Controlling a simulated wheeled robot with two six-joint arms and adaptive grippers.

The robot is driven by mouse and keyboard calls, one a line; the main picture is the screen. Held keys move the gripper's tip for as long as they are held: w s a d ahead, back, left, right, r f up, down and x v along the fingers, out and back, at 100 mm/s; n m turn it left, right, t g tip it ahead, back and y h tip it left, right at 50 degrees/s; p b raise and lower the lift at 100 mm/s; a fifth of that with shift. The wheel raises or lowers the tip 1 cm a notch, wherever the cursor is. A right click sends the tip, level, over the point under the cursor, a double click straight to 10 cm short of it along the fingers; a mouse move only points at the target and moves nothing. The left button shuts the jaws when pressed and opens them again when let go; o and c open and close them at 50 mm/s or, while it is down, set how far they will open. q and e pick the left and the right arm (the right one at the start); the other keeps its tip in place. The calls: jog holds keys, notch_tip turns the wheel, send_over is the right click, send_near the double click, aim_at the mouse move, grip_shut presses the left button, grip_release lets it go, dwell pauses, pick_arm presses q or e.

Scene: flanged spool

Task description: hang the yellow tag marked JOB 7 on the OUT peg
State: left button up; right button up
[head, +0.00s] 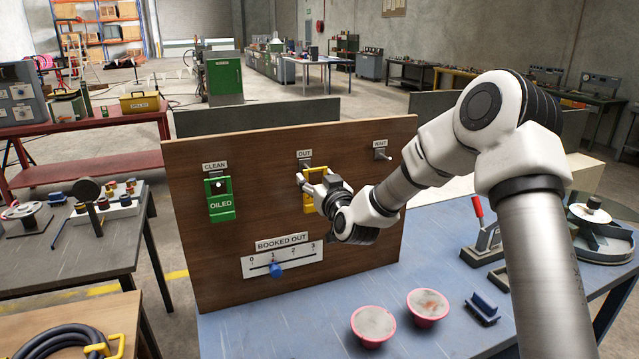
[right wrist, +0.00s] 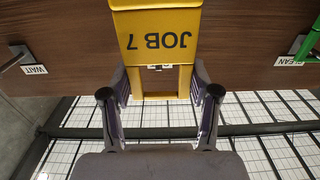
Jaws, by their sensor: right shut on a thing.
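The yellow tag marked JOB 7 (head: 308,203) is upright in front of the brown board, just below the OUT label (head: 304,154). It also shows upside down in the right wrist view (right wrist: 157,30). My right gripper (head: 312,182) is shut on the tag's upper frame, one finger on each side; its fingers show in the right wrist view (right wrist: 160,95). The OUT peg (head: 305,163) shows under its label, just above the tag and partly hidden. I cannot tell whether the peg passes through the tag's opening. My left gripper is not in view.
A green OILED tag (head: 221,207) hangs under the CLEAN label. The WAIT peg (head: 381,154) is bare. A BOOKED OUT slider (head: 277,270) sits below, at 1. A red-handled clamp (head: 480,230) stands at right.

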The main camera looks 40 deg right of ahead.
jog(key=x, duration=0.3)
jog(key=shift+w+d, duration=0.15)
jog(key=shift+w, duration=0.15)
jog(key=shift+w+d+f+b, duration=0.1)
jog(key=shift+w+f+b, duration=0.1)
jog(key=shift+w+b, duration=0.15)
jog(key=shift+w+d+f+b, duration=0.1)
jog(key=shift+w+f+b, duration=0.15)
jog(key=shift+w, duration=0.2)
jog(key=o, duration=1.1)
jog(key=shift+s, duration=0.15)
jog(key=v, duration=1.1)
jog(key=shift+s, duration=0.35)
